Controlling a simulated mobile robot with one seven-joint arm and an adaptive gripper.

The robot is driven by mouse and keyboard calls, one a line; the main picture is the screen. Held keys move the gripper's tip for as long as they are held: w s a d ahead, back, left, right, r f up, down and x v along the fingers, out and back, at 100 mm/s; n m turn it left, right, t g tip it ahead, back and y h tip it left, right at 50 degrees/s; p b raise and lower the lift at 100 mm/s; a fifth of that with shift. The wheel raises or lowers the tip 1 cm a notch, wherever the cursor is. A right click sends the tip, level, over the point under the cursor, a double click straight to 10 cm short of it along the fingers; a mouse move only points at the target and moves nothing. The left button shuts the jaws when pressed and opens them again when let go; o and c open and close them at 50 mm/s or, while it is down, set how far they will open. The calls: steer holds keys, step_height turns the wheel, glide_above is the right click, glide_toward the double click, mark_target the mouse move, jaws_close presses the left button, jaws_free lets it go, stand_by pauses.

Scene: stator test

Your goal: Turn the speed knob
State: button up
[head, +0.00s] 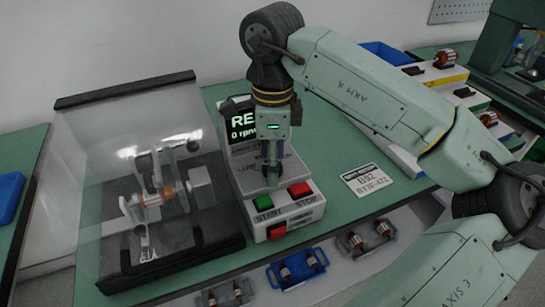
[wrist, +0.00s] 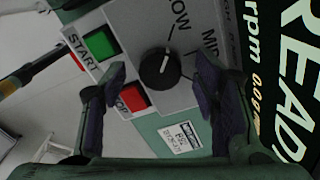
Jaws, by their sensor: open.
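The speed knob (wrist: 160,68) is a round black dial with a white pointer line, on the grey panel of the control box. My gripper (wrist: 155,95) is open, one finger on each side of the knob in the picture, and I see no contact. In the head view my gripper (head: 273,178) points down over the control box (head: 296,213) and hides the knob. The green START button (head: 257,190) and red STOP button (head: 300,189) sit in front of it. The display (head: 243,122) is partly hidden and reads 0 rpm.
A clear-covered machine (head: 150,200) stands left of the control box. A white label card (head: 369,181) lies on the green bench (head: 335,150) to the right. Blue and grey trays with small rotors sit on a shelf below. Bins stand at the back right.

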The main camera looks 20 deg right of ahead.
steer(key=shift+c, duration=0.5)
steer(key=c, duration=1.1)
steer(key=shift+o, duration=0.2)
steer(key=shift+m+b, duration=0.3)
steer(key=shift+b, duration=0.1)
steer(key=shift+f+m+b, duration=0.15)
steer(key=shift+m+b, duration=0.35)
steer(key=shift+b, duration=0.15)
steer(key=m+b, duration=0.2)
steer(key=shift+m, duration=0.3)
steer(key=m+b, duration=0.2)
steer(key=m, duration=0.3)
steer(key=shift+r+b, duration=0.2)
steer(key=shift+b, duration=0.15)
steer(key=shift+m, duration=0.4)
